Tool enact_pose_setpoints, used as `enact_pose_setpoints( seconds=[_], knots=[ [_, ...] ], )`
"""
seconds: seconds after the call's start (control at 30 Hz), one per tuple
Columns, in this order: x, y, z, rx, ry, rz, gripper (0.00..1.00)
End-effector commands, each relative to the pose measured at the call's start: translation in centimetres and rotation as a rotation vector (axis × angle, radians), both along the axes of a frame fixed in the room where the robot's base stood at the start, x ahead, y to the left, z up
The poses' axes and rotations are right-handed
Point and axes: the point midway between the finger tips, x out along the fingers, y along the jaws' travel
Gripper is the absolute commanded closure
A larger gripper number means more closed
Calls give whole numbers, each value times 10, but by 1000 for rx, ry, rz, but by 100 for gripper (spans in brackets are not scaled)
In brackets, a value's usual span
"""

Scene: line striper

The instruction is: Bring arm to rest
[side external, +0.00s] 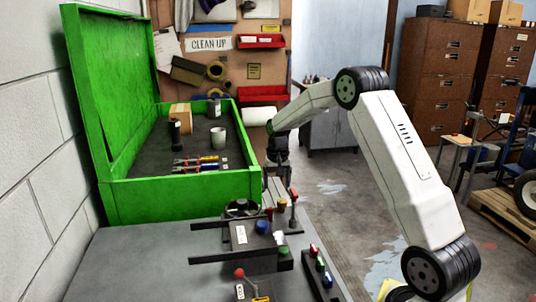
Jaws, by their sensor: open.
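My white arm rises from the lower right, bends at its top joint and reaches down to the left. My gripper (277,174) hangs at its end, pointing down, just right of the front right corner of the green box (180,196). It is open. It is small and dark here, and I see nothing held in it. Whether its fingertips touch anything below is hard to tell.
The green box's lid stands open; inside are a white cup (218,138), a wooden block (180,117) and screwdrivers (200,163). Below my gripper, a dark fixture with levers and coloured knobs (262,227) stands on the grey table (125,262). Brown filing cabinets (440,62) stand behind.

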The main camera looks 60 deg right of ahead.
Motion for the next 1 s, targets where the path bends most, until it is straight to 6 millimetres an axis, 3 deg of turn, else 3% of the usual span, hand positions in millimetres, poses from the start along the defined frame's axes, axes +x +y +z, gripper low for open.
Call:
enact_pose_setpoints(
  seconds=[0.23, 0.47, 0.77, 1.0],
  knots=[
    [-12, 66, 6, -22, -38, 156, 13],
    [-38, 126, 7, -42, -75, 320, 13],
    [-82, 188, 3, -61, -118, 509, 13],
    [-128, 230, -3, -77, -155, 665, 13]
  ],
)
